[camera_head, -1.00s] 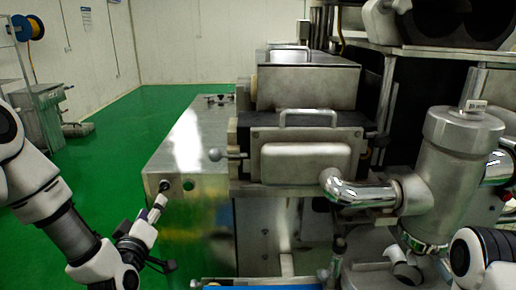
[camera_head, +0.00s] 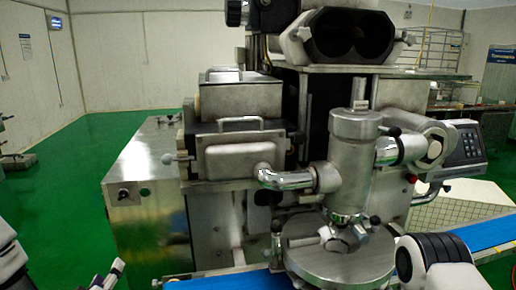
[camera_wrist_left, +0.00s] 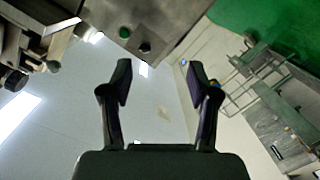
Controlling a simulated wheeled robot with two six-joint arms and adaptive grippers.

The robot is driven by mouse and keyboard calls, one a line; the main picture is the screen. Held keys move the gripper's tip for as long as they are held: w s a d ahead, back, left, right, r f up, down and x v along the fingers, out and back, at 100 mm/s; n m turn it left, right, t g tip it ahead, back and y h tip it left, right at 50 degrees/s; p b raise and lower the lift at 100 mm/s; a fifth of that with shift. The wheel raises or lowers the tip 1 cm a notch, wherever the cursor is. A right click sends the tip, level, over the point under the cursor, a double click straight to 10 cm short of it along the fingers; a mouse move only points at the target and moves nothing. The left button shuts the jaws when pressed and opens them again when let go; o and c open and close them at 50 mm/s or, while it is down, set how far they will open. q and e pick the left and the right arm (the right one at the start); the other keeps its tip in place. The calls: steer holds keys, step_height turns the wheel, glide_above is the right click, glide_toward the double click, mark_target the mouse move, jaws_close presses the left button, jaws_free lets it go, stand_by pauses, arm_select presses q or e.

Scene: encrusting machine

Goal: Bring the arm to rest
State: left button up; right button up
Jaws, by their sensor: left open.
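My left gripper (camera_head: 108,276) shows only in part at the lower left edge of the head view. In the left wrist view its two dark fingers (camera_wrist_left: 160,82) stand apart with nothing between them. It is to the left of the steel encrusting machine (camera_head: 225,155) and apart from it. Part of my right arm (camera_head: 437,262) shows at the lower right; its gripper is out of the picture.
A blue conveyor belt (camera_head: 485,234) runs along the machine's front, by a round steel table (camera_head: 340,268). A control panel (camera_head: 462,146) is at the right. Green floor (camera_head: 60,195) lies open at the left.

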arm_select(q)
steer(key=s+d+f+m+g+h, duration=0.1)
steer(key=s+d+f+m+g, duration=0.2)
steer(key=f, duration=0.4)
steer(key=s+d+f+g+h, duration=0.1)
steer(key=s+d+f+g, duration=0.1)
steer(key=s+f, duration=0.45)
steer(key=s+d+f+m+g+h, duration=0.1)
steer(key=s+d+f+m+g, duration=0.15)
steer(key=f, duration=0.65)
steer(key=s+d+f+m+g, duration=0.1)
steer(key=s+f+g, duration=0.2)
steer(key=s, duration=0.5)
steer(key=s+d+f+m+g, duration=0.2)
steer(key=s+f+g, duration=0.2)
steer(key=s, duration=0.5)
steer(key=shift+f+g, duration=0.2)
steer(key=shift+g, duration=0.75)
steer(key=shift+m, duration=0.25)
